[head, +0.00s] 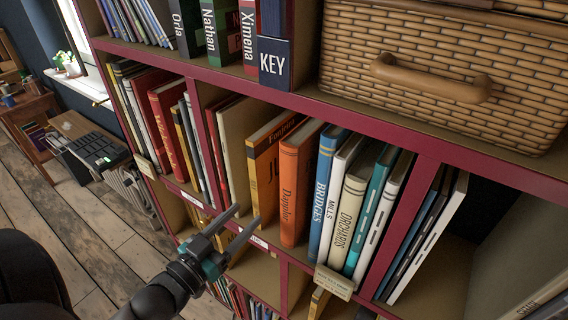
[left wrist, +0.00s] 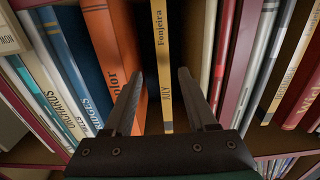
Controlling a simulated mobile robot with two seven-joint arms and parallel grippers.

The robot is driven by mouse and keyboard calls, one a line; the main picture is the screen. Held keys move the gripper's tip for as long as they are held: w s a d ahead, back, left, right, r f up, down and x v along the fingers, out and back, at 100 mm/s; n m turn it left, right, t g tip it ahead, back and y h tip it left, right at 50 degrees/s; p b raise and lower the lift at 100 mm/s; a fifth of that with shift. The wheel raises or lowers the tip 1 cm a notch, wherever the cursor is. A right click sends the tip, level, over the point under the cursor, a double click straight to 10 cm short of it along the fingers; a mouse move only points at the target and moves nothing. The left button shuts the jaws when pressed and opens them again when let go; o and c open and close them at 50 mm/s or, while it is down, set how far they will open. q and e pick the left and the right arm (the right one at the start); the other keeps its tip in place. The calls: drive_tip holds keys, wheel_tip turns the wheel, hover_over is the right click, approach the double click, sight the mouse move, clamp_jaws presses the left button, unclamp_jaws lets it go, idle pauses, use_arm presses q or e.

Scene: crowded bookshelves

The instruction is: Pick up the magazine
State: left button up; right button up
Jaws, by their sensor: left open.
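The yellow magazine (head: 262,165), with "Fonjeira" and "JULY" on its spine, stands upright on the middle shelf. It also shows in the left wrist view (left wrist: 162,45). My left gripper (head: 247,214) is open and empty, in front of the shelf near the lower part of the magazine. In the left wrist view the magazine's spine lies between the two fingertips (left wrist: 161,74). I cannot tell whether either finger touches it. An orange book (head: 296,190) stands beside the magazine; it shows left of the magazine in the left wrist view (left wrist: 108,45). My right gripper is not in view.
A pale book (head: 234,140) stands on the magazine's other side. The blue "Bridges" book (head: 325,185) and several others fill the same compartment. Red shelf boards and dividers (head: 410,225) frame it. A wicker basket (head: 430,75) sits above right. Open wooden floor (head: 95,240) lies at left.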

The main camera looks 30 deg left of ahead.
sight(276, 180)
use_arm(q)
drive_tip(key=w, duration=0.7)
drive_tip(key=shift+w+d, duration=0.3)
drive_tip(key=w, duration=0.4)
drive_tip(key=shift+a+r+p, duration=0.1)
drive_tip(key=shift+r+p, duration=0.05)
drive_tip(key=shift+p, duration=0.2)
drive_tip(key=shift+w, duration=0.7)
clamp_jaws()
idle(0.4)
